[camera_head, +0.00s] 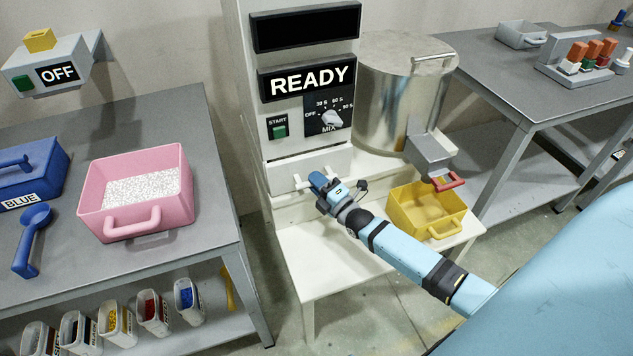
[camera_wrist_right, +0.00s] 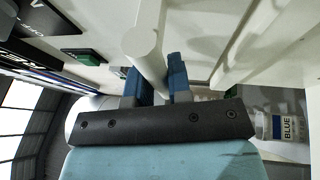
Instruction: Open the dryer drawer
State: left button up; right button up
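The white dryer drawer (camera_head: 280,180) is low on the front of the white machine, below the panel reading READY. Its white bar handle (camera_head: 298,183) sticks out in front; the handle also shows large in the right wrist view (camera_wrist_right: 146,40). I cannot tell clearly whether the drawer stands slightly out. My right gripper (camera_head: 318,183) is at the handle, with its blue fingers (camera_wrist_right: 158,84) on either side of the bar. The bar fills the gap between them, so they look shut on it. The hand hides part of the drawer front. My left gripper is not in view.
A yellow bin (camera_head: 447,226) stands on the machine's white lower shelf (camera_head: 340,262), right of my forearm, under the red-handled outlet (camera_head: 445,181). A pink bin of white pellets (camera_head: 92,192) is on the left table (camera_head: 185,118). The shelf's front left is clear.

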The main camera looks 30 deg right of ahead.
grip_shut()
jog(key=shift+s, duration=0.25)
pick_arm(q)
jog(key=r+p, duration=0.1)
jog(key=p, duration=0.2)
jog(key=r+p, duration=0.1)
jog(key=p, duration=0.2)
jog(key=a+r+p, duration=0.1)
jog(key=p, duration=0.2)
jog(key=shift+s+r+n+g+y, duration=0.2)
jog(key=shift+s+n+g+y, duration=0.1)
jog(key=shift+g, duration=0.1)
pick_arm(e)
jog(key=s+a, duration=0.2)
jog(key=s, duration=0.9)
jog(key=s+a, duration=0.3)
jog(key=s, duration=0.8)
jog(key=shift+a, duration=0.2)
jog(key=o, duration=0.6)
grip_release()
jog(key=shift+o, duration=0.3)
